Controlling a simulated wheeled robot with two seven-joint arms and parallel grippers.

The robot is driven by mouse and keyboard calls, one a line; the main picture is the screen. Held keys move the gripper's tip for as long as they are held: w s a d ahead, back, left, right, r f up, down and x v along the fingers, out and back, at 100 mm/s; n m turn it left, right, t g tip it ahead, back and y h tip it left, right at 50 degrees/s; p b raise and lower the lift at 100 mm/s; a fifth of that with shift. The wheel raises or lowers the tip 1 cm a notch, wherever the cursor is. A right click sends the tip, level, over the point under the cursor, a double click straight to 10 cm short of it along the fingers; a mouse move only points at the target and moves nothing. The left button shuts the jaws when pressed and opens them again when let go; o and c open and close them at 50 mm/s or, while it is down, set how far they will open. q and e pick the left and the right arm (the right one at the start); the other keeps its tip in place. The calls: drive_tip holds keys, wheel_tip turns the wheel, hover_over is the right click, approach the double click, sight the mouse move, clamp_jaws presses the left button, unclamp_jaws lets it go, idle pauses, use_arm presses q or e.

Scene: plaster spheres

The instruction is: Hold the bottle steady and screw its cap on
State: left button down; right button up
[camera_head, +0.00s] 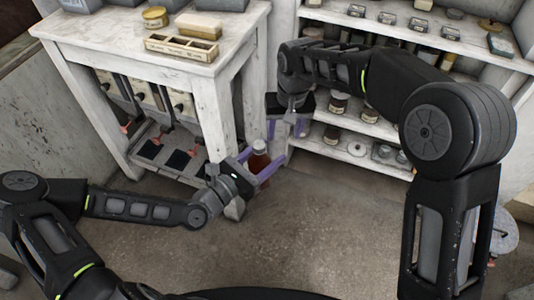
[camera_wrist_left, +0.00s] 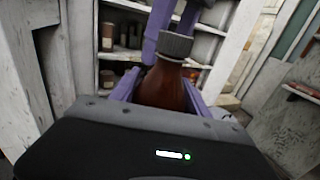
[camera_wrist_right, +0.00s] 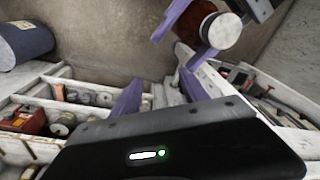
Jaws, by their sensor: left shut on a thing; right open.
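The brown bottle (camera_head: 260,163) stands roughly upright in the air between the purple fingers of my left gripper (camera_head: 262,158), which is shut on it. The bottle also shows in the left wrist view (camera_wrist_left: 168,88). A grey cap (camera_wrist_left: 175,45) sits on its mouth; how tightly it is seated I cannot tell. The cap's flat top shows in the right wrist view (camera_wrist_right: 221,31). My right gripper (camera_head: 291,127) is open and empty, above and just right of the cap in the head view, and apart from it.
A white worn table (camera_head: 120,42) at the left holds a yellow tin (camera_head: 155,17) and a divided wooden box (camera_head: 182,46). White shelves (camera_head: 400,28) with jars and tins stand behind my right arm. The floor (camera_head: 290,230) below the bottle is clear.

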use_arm(q)
drive_tip(key=shift+d, duration=0.1)
use_arm(e)
drive_tip(key=s+d+f+y, duration=0.1)
drive_tip(key=s+d+f, duration=0.15)
drive_tip(key=f, duration=0.65)
drive_tip(key=s+d+f+y, duration=0.15)
drive_tip(key=d+f, duration=0.25)
drive_tip(key=f, duration=0.6)
use_arm(q)
drive_tip(key=shift+r, duration=0.1)
use_arm(e)
drive_tip(key=s+f+m, duration=0.1)
drive_tip(key=s+f, duration=0.2)
drive_tip(key=s, duration=0.4)
drive_tip(key=s+f+m, duration=0.1)
drive_tip(key=s+f, duration=0.2)
drive_tip(key=s, duration=0.5)
drive_tip(key=s+d+f+m, duration=0.1)
drive_tip(key=s+f+m, duration=0.1)
drive_tip(key=s, duration=0.6)
drive_tip(key=shift+f+g+y, duration=0.3)
drive_tip(key=shift+f+y, duration=0.15)
drive_tip(key=shift+f, duration=0.35)
use_arm(q)
drive_tip(key=shift+w, duration=0.1)
